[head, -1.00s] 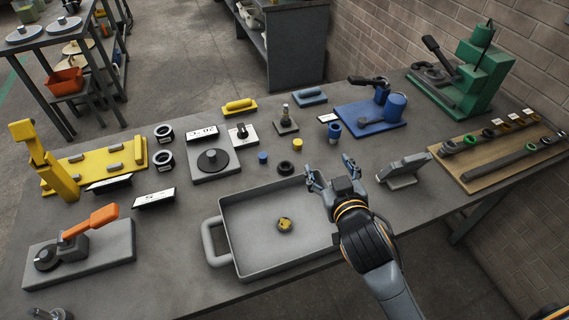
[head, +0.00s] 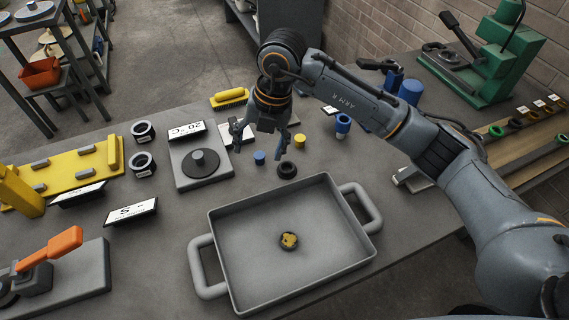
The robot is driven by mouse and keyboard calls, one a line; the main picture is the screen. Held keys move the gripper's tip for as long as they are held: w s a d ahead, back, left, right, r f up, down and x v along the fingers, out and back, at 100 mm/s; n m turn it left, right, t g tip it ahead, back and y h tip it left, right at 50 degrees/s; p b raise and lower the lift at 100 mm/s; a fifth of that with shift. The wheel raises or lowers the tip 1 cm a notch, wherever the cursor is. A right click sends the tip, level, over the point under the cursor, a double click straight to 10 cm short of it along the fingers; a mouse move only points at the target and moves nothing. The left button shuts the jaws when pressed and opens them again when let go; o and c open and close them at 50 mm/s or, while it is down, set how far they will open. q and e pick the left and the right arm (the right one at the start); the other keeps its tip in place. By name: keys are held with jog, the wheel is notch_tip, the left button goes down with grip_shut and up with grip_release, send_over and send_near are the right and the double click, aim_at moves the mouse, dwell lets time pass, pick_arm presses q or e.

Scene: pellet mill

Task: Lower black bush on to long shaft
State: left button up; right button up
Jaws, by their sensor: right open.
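A black ring (head: 287,170), which looks like the black bush, lies flat on the grey bench just behind the tray. My right gripper (head: 260,143) points down with its fingers spread and nothing between them. It hangs behind and a little left of the ring, apart from it. In the earlier view, small bases with upright posts stood in this area; my right arm and gripper now hide them, so I cannot make out the long shaft. My left gripper is not in view.
A grey two-handled tray (head: 224,262) holds a yellow-and-dark round piece (head: 288,240). A hotplate (head: 204,162) stands left. A green press (head: 490,65) stands at the back right.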

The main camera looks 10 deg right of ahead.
jog(key=w+d+m+h, duration=0.2)
jog(key=w+d+h, duration=0.1)
jog(key=d, duration=0.3)
jog(key=p, duration=0.2)
send_near(287, 170)
jog(key=shift+s+f+t, duration=0.2)
jog(key=shift+f+t, duration=0.1)
jog(key=shift+f, duration=0.3)
notch_tip(287, 170, down, 5)
jog(key=shift+w+r+p, duration=0.1)
jog(key=shift+r+p, duration=0.05)
jog(key=shift+p, duration=0.95)
jog(key=shift+f, duration=0.35)
jog(key=shift+w, duration=0.1)
jog(key=c, duration=1.4)
jog(key=shift+o, duration=0.2)
jog(key=shift+r, duration=0.2)
